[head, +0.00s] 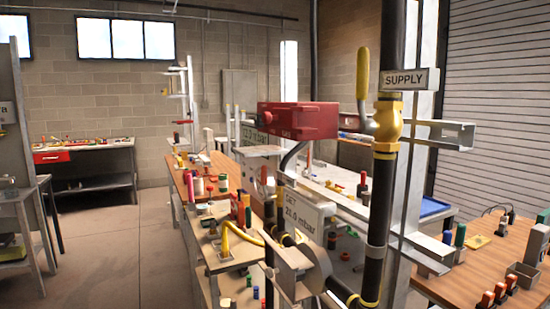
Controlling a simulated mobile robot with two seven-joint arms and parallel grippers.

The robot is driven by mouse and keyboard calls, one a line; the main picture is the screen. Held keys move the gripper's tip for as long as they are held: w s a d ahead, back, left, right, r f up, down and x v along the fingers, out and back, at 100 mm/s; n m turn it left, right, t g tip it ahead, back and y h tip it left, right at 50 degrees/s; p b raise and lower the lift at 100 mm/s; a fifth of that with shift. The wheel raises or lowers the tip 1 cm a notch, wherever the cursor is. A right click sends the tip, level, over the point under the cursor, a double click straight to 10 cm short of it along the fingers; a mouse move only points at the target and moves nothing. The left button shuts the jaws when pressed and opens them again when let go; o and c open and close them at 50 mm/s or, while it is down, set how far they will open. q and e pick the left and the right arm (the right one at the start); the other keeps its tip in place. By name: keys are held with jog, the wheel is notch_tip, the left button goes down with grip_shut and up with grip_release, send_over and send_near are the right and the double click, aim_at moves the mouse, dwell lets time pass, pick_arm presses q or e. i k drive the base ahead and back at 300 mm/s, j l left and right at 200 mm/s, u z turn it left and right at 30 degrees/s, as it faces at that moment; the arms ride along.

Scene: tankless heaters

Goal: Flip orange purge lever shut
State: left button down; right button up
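A valve lever with a yellow sleeve (363,75) stands upright beside a black vertical pipe at the right of centre. Its bent arm runs down to a brass valve body (387,122) on that pipe. A white sign reading SUPPLY (405,79) is next to it. I cannot make out a clearly orange purge lever in this view. Neither of my grippers shows.
A red box (305,120) and a SET 20.0 mbar plate (304,214) stand left of the pipe (377,220). A wooden bench (490,262) with small parts is at right. A cluttered bench (235,262) stands left of centre. Floor (110,250) at left is clear.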

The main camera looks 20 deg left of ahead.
aim_at(268, 197)
jog(key=i+j, duration=0.15)
jog(key=j, duration=0.25)
jog(key=i+j, duration=0.2)
jog(key=j, duration=0.2)
jog(key=i+j+u, duration=0.1)
jog(key=j, duration=0.25)
jog(key=i+j, duration=0.25)
jog(key=j, duration=0.15)
jog(key=i+j, duration=0.15)
jog(key=j, duration=0.25)
jog(key=i+j+u, duration=0.1)
jog(key=j, duration=0.25)
jog(key=k+j+u, duration=0.15)
jog(key=u, duration=0.2)
jog(key=k+j+u, duration=0.1)
jog(key=j+u, duration=0.25)
jog(key=j, duration=0.05)
